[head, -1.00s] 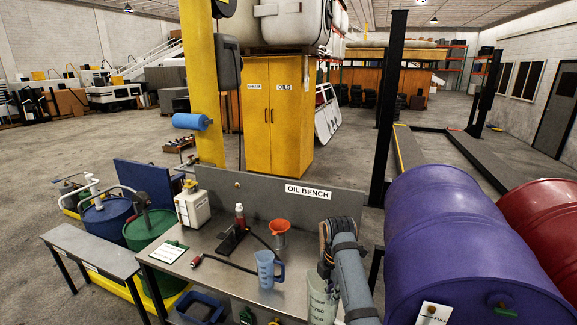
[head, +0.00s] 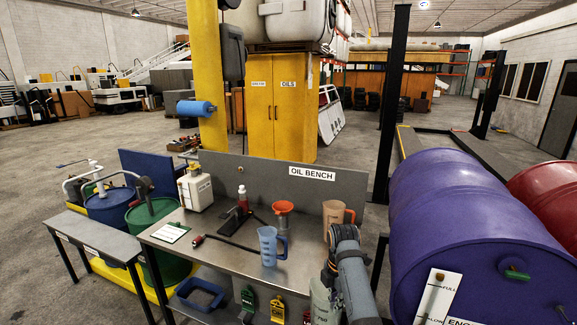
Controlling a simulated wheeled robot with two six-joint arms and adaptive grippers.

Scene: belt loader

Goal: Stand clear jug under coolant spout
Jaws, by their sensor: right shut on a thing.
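The clear jug (head: 322,303), pale with printed markings, is at the bottom of the head view, in front of the bench's right end. My right gripper (head: 327,275) is shut on its upper part, and the wrist partly hides it. The jug's base is cut off by the frame edge. A green drum (head: 152,222) and a blue drum (head: 108,208) with pump spouts stand left of the bench. No readable label shows which spout is for coolant. My left gripper is not in view.
The steel bench (head: 225,255) carries a blue jug (head: 269,245), an amber jug (head: 332,212), an orange funnel (head: 283,208) and a white can (head: 195,190). A purple drum (head: 440,215) lies close to the right. A narrow grey bench (head: 90,236) stands at left.

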